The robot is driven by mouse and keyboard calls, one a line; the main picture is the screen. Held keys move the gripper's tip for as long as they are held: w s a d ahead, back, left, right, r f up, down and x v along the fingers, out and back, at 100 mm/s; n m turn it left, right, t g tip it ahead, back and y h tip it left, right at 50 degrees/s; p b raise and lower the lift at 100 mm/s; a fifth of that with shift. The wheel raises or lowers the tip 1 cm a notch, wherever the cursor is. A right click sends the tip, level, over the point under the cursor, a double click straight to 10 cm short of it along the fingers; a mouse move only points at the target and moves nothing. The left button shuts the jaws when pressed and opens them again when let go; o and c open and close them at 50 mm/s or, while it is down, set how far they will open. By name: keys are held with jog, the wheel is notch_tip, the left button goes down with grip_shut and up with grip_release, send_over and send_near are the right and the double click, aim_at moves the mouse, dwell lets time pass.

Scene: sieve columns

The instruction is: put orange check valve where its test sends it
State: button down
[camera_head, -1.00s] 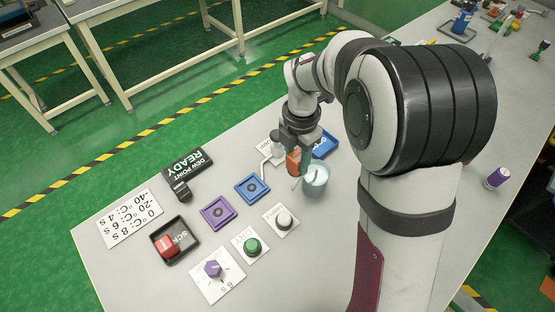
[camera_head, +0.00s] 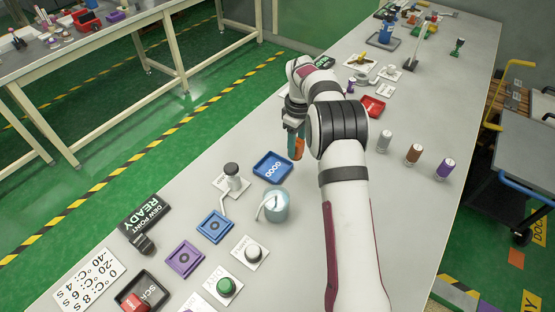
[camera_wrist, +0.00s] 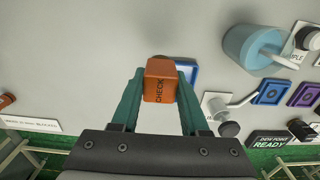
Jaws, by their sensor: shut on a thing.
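The orange check valve (camera_head: 299,149) is a block held in my gripper (camera_head: 296,140). In the wrist view the valve (camera_wrist: 160,80) has "CHECK" on its face. The green fingers of my gripper (camera_wrist: 160,98) are shut on its two sides. The valve is above the table, just beyond and right of the blue tray marked GOOD (camera_head: 272,167) in the head view. The tray's bare floor and label show there. In the wrist view part of the blue tray (camera_wrist: 190,72) shows behind the valve. A red tray (camera_head: 373,107) lies farther along the table.
A pale blue cup (camera_head: 275,206) stands near the GOOD tray, by a dark-topped post with a lever (camera_head: 232,172). Blue (camera_head: 214,227) and purple (camera_head: 185,259) pads, a green button (camera_head: 227,287) and a "DEW POINT READY" display (camera_head: 147,213) are nearer. Three cylinders (camera_head: 413,153) stand right of my arm.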

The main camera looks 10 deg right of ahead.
jog(key=w+a+f, duration=0.1)
jog(key=a, duration=0.1)
jog(key=w+a+f, duration=0.1)
jog(key=a+f, duration=0.1)
jog(key=shift+w, duration=0.2)
jog(key=shift+a+f, duration=0.1)
jog(key=shift+f, duration=1.8)
jog(key=shift+f, duration=0.1)
jog(key=shift+c, duration=2.1)
grip_release()
